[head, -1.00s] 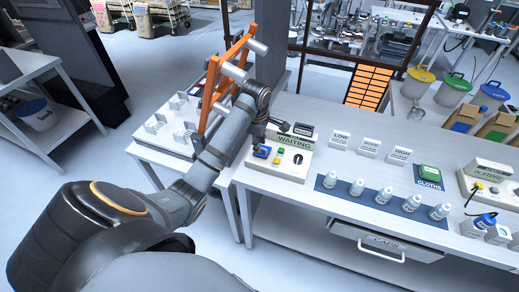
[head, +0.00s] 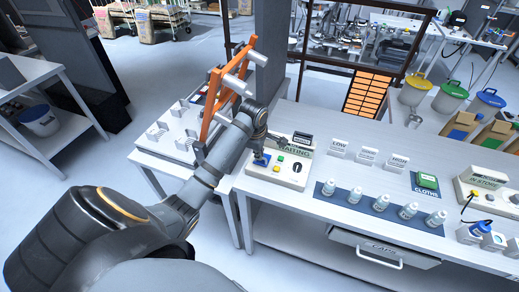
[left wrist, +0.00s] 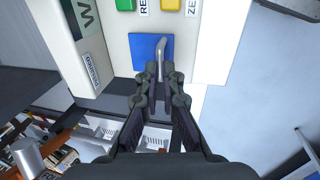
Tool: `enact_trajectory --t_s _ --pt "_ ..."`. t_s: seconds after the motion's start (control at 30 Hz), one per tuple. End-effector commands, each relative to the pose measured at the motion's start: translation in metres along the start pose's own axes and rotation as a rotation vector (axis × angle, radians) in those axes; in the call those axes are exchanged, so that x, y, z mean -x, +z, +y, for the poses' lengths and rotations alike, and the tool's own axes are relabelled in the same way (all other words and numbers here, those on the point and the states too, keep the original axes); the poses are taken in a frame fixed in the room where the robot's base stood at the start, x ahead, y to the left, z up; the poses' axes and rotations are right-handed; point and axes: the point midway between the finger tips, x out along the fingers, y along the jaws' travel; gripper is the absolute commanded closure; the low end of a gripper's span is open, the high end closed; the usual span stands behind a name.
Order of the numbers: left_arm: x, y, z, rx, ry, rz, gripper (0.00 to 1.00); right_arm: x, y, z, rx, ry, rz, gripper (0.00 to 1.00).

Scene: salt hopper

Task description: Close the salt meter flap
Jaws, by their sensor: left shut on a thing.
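The salt meter (head: 278,175) is a pale box on the near table with a "WAITING" display (head: 293,149). Its blue flap (head: 261,160) is at the box's left end and shows as a blue square in the left wrist view (left wrist: 146,46). A grey bent handle (left wrist: 161,52) stands out from the blue flap. My left gripper (left wrist: 161,80) is shut on the lower end of this handle; it also shows in the head view (head: 262,149). How far the flap is open cannot be told. My right gripper is not in view.
Green (left wrist: 125,4) and yellow (left wrist: 170,4) buttons and a black knob (head: 297,168) are close to the flap. An orange rack (head: 212,110) stands close behind my left arm. Small white bottles (head: 355,194) stand on a blue mat to the right.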

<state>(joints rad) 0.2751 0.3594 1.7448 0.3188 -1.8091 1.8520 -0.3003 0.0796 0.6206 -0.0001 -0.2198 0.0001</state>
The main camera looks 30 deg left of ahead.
Motion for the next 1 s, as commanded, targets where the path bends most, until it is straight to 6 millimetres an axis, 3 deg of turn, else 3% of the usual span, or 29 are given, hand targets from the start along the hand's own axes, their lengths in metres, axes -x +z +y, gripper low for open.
enact_trajectory --t_s 0.07,0.3,0.73,1.0 --pt "-0.001 0.000 -0.002 0.000 0.003 0.001 1.00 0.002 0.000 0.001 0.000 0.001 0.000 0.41" --pt "-0.003 0.000 -0.002 0.001 0.000 0.000 0.69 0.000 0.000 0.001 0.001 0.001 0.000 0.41" --pt "0.002 0.000 -0.001 0.000 0.003 0.000 0.69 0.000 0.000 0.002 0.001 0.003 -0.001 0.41" --pt "0.050 -0.001 0.000 0.000 0.005 0.001 0.69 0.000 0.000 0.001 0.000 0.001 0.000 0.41"
